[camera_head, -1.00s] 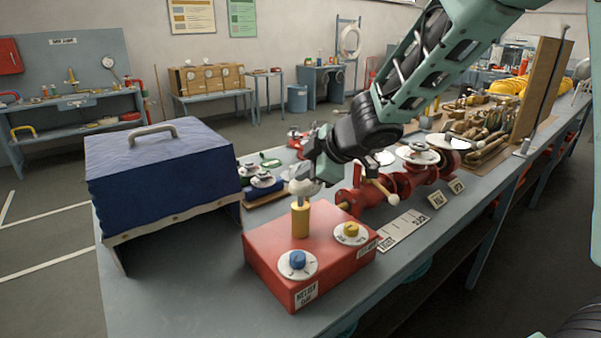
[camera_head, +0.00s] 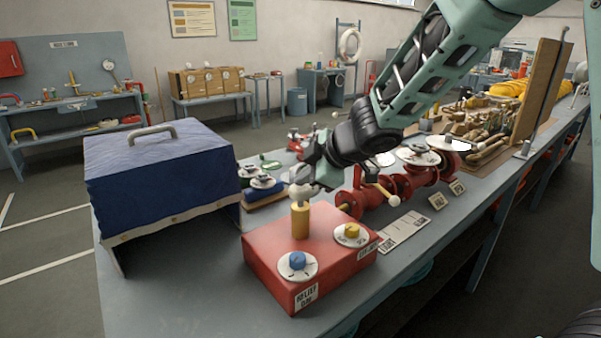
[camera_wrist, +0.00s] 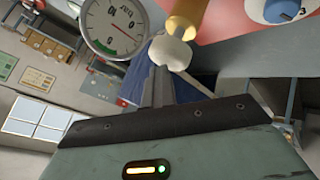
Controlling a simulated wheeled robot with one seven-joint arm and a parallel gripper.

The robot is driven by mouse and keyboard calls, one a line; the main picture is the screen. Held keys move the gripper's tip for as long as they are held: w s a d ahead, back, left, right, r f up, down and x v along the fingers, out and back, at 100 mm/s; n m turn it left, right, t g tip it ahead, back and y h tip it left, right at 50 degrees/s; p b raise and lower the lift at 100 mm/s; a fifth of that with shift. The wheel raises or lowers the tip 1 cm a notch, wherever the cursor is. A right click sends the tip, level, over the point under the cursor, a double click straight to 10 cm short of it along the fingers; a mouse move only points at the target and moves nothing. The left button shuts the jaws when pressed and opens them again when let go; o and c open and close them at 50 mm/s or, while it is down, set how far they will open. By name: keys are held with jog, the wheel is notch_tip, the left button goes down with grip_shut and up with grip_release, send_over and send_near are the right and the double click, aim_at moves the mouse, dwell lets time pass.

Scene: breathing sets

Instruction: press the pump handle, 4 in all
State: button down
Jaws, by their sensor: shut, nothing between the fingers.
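The pump is a red box (camera_head: 275,262) with a yellow post (camera_head: 300,222) standing on top. A pale rounded knob (camera_head: 301,193) caps the post. My gripper (camera_head: 308,177) is shut and empty, right at the knob from above and behind. In the wrist view the shut fingers (camera_wrist: 158,78) reach up to the white knob (camera_wrist: 172,51), with the yellow post (camera_wrist: 187,16) beyond it. They overlap the knob's edge; I cannot tell whether they press on it. A round dial gauge (camera_wrist: 115,26) shows beside the knob.
A blue dial (camera_head: 297,261) and a yellow dial (camera_head: 351,231) sit on the box top. A blue-covered case (camera_head: 160,180) stands left of it. Red valve piping (camera_head: 395,186) lies to the right. A printed strip (camera_head: 403,231) lies on the grey bench.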

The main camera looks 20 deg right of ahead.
aim_at(305, 188)
jog(key=shift+r+p, duration=2.5)
jog(key=shift+p, duration=0.25)
jog(key=shift+r, duration=0.1)
notch_tip(305, 188, up, 5)
jog(key=p, duration=0.5)
dwell(1.1)
notch_tip(305, 188, up, 4)
jog(key=m+p, duration=0.2)
jog(key=m, duration=0.7)
jog(key=m+p, duration=0.2)
jog(key=m, duration=0.8)
jog(key=shift+s+a+f+h, duration=0.1)
jog(key=shift+a+f+h, duration=0.1)
jog(key=shift+h, duration=0.2)
